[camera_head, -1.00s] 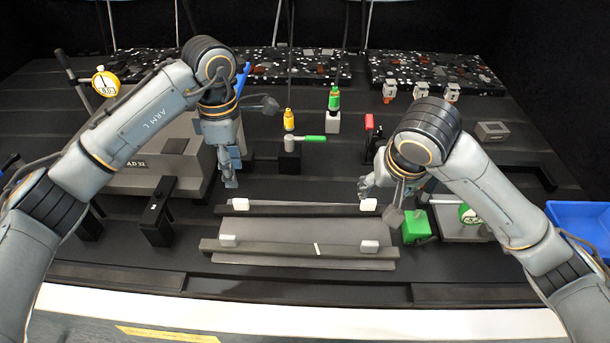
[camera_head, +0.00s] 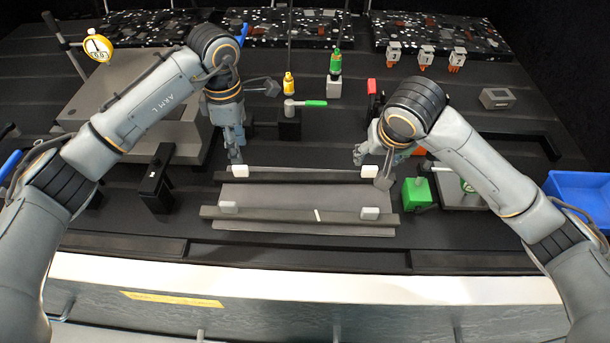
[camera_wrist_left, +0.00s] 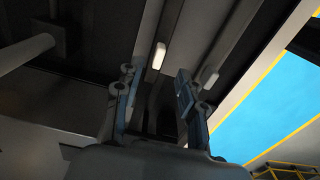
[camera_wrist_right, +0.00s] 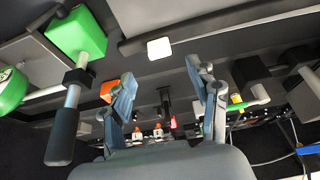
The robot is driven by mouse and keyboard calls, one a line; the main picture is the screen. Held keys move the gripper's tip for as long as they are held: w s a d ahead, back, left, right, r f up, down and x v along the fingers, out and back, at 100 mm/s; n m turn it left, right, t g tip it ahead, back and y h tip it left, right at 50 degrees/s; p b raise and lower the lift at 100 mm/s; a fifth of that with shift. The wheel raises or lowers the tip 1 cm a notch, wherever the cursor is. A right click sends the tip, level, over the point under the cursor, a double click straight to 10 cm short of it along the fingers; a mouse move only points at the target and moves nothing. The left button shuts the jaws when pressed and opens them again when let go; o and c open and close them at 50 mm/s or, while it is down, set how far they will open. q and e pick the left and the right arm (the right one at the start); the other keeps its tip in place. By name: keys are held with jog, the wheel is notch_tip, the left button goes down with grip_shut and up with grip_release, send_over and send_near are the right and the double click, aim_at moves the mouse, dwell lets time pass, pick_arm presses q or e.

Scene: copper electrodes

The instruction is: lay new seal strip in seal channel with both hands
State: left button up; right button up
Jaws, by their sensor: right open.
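Two long dark bars lie across a grey sheet (camera_head: 290,194): a rear bar (camera_head: 300,178) and a front bar (camera_head: 280,216). Small white blocks sit near the ends of both. I cannot tell which bar is the seal strip and which the channel. My left gripper (camera_head: 236,160) is open and empty, close to the rear bar's left white block (camera_head: 240,172). A white block (camera_wrist_left: 159,55) shows beyond its fingers in the left wrist view. My right gripper (camera_head: 359,156) is open and empty, just behind the rear bar's right white block (camera_head: 369,172), also in the right wrist view (camera_wrist_right: 159,48).
A green block (camera_head: 416,193) stands right of the bars. A black stand (camera_head: 157,180) is at their left. Behind are a green-handled tool (camera_head: 305,103), a yellow-capped bottle (camera_head: 289,84) and a red-topped post (camera_head: 372,92). A blue bin (camera_head: 580,197) is at far right.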

aim_at(243, 166)
pick_arm(q)
notch_tip(243, 166, down, 8)
jog(key=shift+r, duration=0.1)
pick_arm(e)
jog(key=x, duration=0.7)
jog(key=shift+w+f, duration=0.2)
jog(key=shift+f, duration=0.15)
pick_arm(q)
grip_shut()
pick_arm(e)
jog(key=c, duration=0.9)
grip_shut()
